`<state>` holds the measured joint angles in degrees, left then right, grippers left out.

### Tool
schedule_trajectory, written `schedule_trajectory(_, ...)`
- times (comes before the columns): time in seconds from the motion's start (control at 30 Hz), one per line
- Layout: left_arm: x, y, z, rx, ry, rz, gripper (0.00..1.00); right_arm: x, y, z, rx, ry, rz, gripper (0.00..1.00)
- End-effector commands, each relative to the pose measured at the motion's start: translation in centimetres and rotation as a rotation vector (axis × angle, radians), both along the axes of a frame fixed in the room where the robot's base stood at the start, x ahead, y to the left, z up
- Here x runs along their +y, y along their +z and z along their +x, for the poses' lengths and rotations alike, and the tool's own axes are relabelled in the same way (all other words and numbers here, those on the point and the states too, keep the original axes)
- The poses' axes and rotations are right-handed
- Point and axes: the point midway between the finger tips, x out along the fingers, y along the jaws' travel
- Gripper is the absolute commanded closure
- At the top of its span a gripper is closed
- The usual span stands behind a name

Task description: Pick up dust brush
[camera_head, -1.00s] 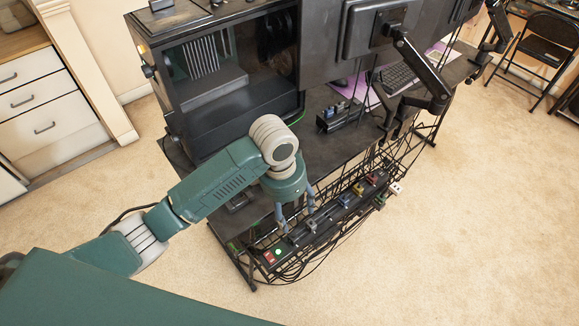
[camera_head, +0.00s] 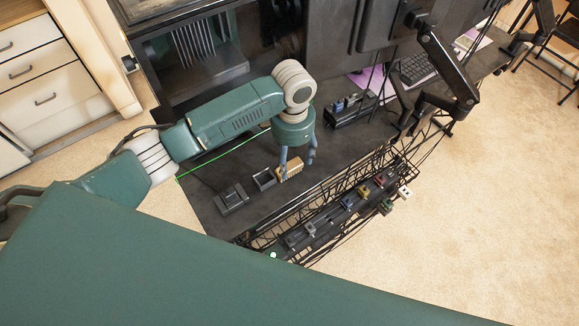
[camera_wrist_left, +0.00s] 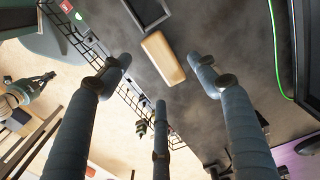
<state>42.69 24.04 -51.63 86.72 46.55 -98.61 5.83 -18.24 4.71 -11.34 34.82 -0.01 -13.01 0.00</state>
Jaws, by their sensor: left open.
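The dust brush, a tan wooden-looking block (camera_head: 293,169), lies on the black desk top (camera_head: 240,168) near its edge. In the left wrist view the brush (camera_wrist_left: 162,58) shows as a smooth tan bar, slightly tilted, just beyond the fingertips. My left gripper (camera_head: 299,164) points down at the brush, and its fingers partly cover it in the head view. In the left wrist view the gripper (camera_wrist_left: 160,72) has its fingers spread, with nothing between them. Its exact height above the brush is hard to tell.
A small black open tray (camera_head: 264,179) sits close beside the brush, with a black device (camera_head: 231,199) left of it. A cable rack with a power strip (camera_head: 343,210) runs along the desk edge. Monitors, a monitor arm (camera_head: 447,62) and a dark PC case (camera_head: 190,60) stand behind.

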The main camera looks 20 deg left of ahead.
Motion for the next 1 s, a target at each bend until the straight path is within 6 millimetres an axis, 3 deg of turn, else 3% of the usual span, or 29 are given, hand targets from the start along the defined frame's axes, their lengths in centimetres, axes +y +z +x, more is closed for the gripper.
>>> schedule_trajectory(0.13,0.1,-1.0,-0.1,0.001,0.000,0.000,0.39,0.1,0.4,-0.3,0.002,0.002,0.001,1.00)
schedule_trajectory(0.43,0.4,-5.1,-0.4,-0.001,-0.001,0.001,0.39,0.5,1.4,4.3,-0.065,0.004,0.009,1.00)
schedule_trajectory(0.7,0.3,-5.5,-0.4,-0.002,-0.001,0.000,0.39,0.5,1.3,3.1,-0.044,0.003,0.007,1.00)
schedule_trajectory(0.93,0.3,-5.5,-0.4,-0.003,-0.001,-0.001,0.82,0.5,1.2,1.5,-0.023,0.001,0.006,1.00)
schedule_trajectory(1.0,0.3,-5.5,-0.4,-0.003,-0.001,-0.001,0.88,0.5,1.2,1.6,-0.024,0.002,0.007,1.00)
